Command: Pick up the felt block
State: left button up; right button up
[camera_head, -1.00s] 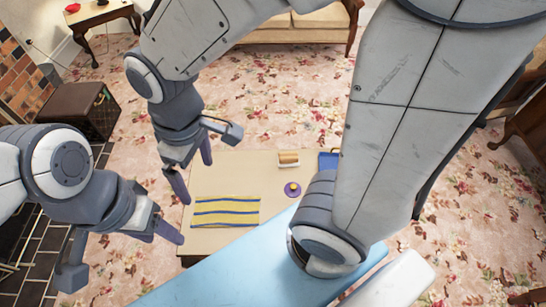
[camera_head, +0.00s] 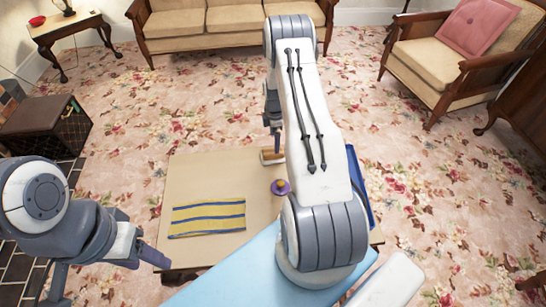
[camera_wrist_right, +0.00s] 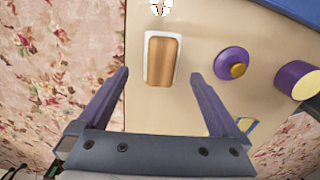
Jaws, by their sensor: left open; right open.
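The felt block, with a brown wooden top and a white layer under it, lies near the table's far edge; in the right wrist view the block (camera_wrist_right: 163,60) is fully visible. In the head view the block (camera_head: 267,157) is partly hidden by my right arm. My right gripper (camera_wrist_right: 159,76) is open and empty, its two fingers pointing toward the block, one on each side in the picture. In the head view the right gripper (camera_head: 273,133) shows small beside the block. My left gripper (camera_head: 106,273) is open and empty at the lower left, off the table's left side.
The tan table (camera_head: 200,175) also holds a yellow-and-blue striped cloth (camera_head: 208,218), a purple disc with a yellow knob (camera_head: 281,187) and a blue tray (camera_head: 358,185) partly behind my arm. A purple cylinder (camera_wrist_right: 298,80) shows in the wrist view.

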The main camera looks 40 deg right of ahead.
aim_at(273, 151)
jog(key=f, duration=0.8)
jog(key=shift+a+f, duration=0.1)
jog(key=shift+a, duration=0.25)
jog(key=c, duration=1.2)
